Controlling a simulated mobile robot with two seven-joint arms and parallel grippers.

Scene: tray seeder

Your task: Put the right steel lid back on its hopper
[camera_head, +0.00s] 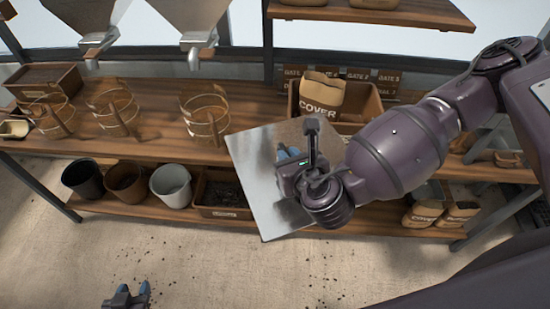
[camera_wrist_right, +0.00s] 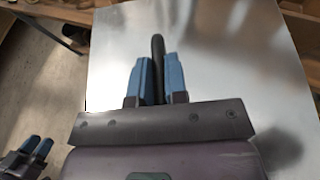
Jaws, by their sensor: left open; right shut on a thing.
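The steel lid (camera_head: 255,165) is a flat, shiny square plate, held tilted in front of the bench in the head view. My right gripper (camera_head: 288,155) is shut on its dark handle; in the right wrist view the blue fingers (camera_wrist_right: 155,82) close on both sides of the handle (camera_wrist_right: 158,50), and the lid (camera_wrist_right: 225,60) fills most of the picture. Two steel hoppers show at the top left, a left one (camera_head: 85,15) and a right one (camera_head: 195,15); their tops are out of view. My left gripper (camera_head: 127,296) is open and empty, low at the bottom left.
The wooden bench (camera_head: 160,95) carries several wire-like round holders (camera_head: 205,115) and a wooden box (camera_head: 372,105) with a COVER bag (camera_head: 322,92). Pots (camera_head: 170,185) and a soil tray (camera_head: 222,212) stand on the lower shelf. A high shelf (camera_head: 400,12) hangs at upper right.

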